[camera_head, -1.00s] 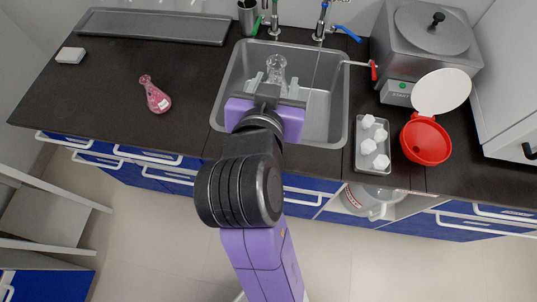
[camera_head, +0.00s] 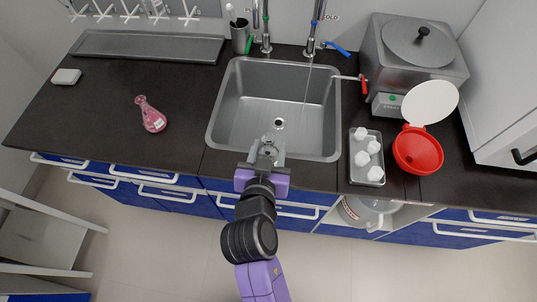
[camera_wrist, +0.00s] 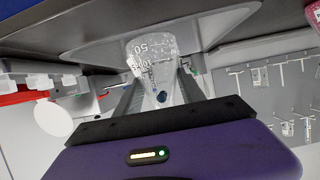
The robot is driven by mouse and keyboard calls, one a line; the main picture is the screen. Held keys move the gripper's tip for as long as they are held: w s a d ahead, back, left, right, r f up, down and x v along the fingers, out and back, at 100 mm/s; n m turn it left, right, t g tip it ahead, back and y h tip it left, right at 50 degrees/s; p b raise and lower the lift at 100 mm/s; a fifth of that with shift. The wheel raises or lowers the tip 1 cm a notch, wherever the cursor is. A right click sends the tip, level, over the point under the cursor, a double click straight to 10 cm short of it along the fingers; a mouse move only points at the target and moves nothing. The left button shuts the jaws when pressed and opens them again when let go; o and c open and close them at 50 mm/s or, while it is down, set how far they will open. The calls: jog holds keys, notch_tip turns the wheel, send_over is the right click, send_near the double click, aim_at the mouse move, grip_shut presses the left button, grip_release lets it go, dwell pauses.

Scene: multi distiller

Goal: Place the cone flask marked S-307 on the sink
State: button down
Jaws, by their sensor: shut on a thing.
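A small clear cone flask (camera_head: 268,139) is between my gripper's fingers at the sink's front edge. In the wrist view the clear flask (camera_wrist: 152,62) shows white volume marks, with its neck between the two grey fingers. My gripper (camera_head: 266,155) is shut on it. The steel sink (camera_head: 240,105) is empty in its visible part, with a round drain. I cannot read S-307 on either flask.
A tray with white pieces (camera_head: 374,174) and a red funnel with a white lid (camera_head: 417,150) are right of the sink. Taps (camera_head: 312,38) stand behind it. A steel heater (camera_head: 412,55) is at back right. A grey tray (camera_head: 150,47) lies at back left.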

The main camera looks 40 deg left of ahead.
aim_at(268, 157)
jog(key=shift+f, duration=1.75)
jog(key=shift+f, duration=0.1)
jog(key=c, duration=0.7)
grip_release()
jog(key=b+v, duration=0.1)
jog(key=v, duration=1.1)
jog(key=shift+d, duration=0.1)
